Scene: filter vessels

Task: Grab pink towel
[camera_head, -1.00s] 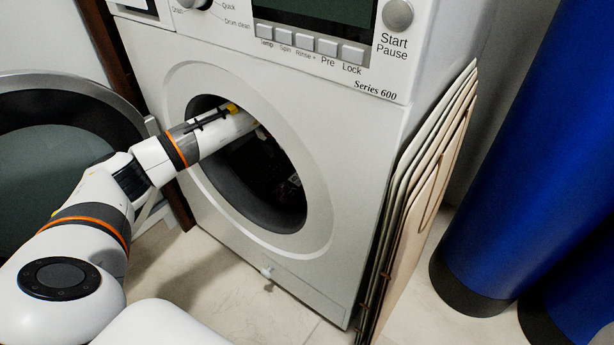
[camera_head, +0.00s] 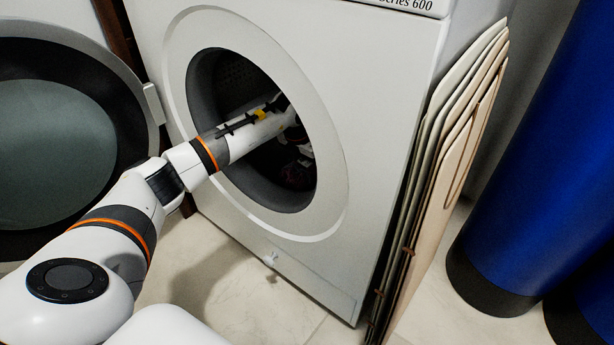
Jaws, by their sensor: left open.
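The washing machine's round drum opening (camera_head: 222,75) is in the middle of the head view. My left arm reaches in from the left through this opening. My left gripper (camera_head: 292,122) is inside the drum, open, in shadow and partly hidden by its own wrist and the rim. A dark reddish-pink bundle of cloth (camera_head: 298,174), perhaps the pink towel, lies low in the drum, below the gripper. It is too dim to make out its shape or whether the gripper touches it. My right gripper is not in view.
The round washer door (camera_head: 118,95) stands open at the left. Several thin boards (camera_head: 450,150) lean against the machine's right side. Blue cylinders (camera_head: 530,190) with black bases stand at the far right. Tiled floor (camera_head: 235,290) shows in front of the machine.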

